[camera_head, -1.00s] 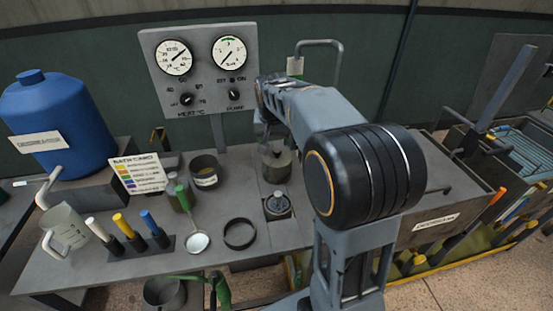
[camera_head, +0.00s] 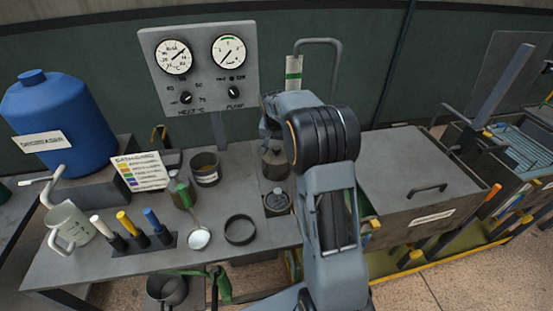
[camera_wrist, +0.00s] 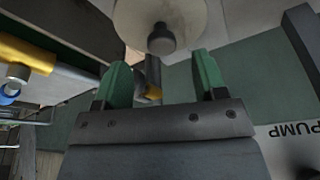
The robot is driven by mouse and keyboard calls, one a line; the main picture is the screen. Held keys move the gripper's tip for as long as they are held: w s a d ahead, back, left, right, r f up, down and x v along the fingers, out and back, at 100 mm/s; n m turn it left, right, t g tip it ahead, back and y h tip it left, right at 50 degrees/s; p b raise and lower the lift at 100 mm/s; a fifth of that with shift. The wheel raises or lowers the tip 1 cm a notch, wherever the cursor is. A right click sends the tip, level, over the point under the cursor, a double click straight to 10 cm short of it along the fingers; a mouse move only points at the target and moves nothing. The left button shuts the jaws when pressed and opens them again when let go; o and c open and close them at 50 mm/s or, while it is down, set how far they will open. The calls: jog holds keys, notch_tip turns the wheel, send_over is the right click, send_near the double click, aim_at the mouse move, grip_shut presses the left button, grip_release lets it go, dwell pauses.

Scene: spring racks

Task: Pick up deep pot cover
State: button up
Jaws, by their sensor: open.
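Two knobbed covers show in the head view: one on the taller pot (camera_head: 276,163) at the back of the bench, and a round knobbed piece (camera_head: 278,203) set in the bench in front of it. I cannot tell for sure which is the deep pot cover. In the wrist view a pale round cover (camera_wrist: 185,14) with a dark knob (camera_wrist: 161,40) lies just beyond the fingertips. My gripper (camera_wrist: 163,75) is open, its two green fingers apart and empty, with the knob ahead of the gap. In the head view my arm hides the fingers.
A gauge panel (camera_head: 199,70) stands behind the bench. A lidded tank (camera_head: 421,171) is at right. A bent pipe (camera_head: 318,41) rises behind my arm.

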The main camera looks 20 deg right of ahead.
aim_at(276, 148)
jog(key=shift+p+x, duration=0.8)
jog(key=shift+x, duration=1.9)
jog(key=shift+w, duration=0.1)
grip_shut()
jog(key=shift+r, duration=0.1)
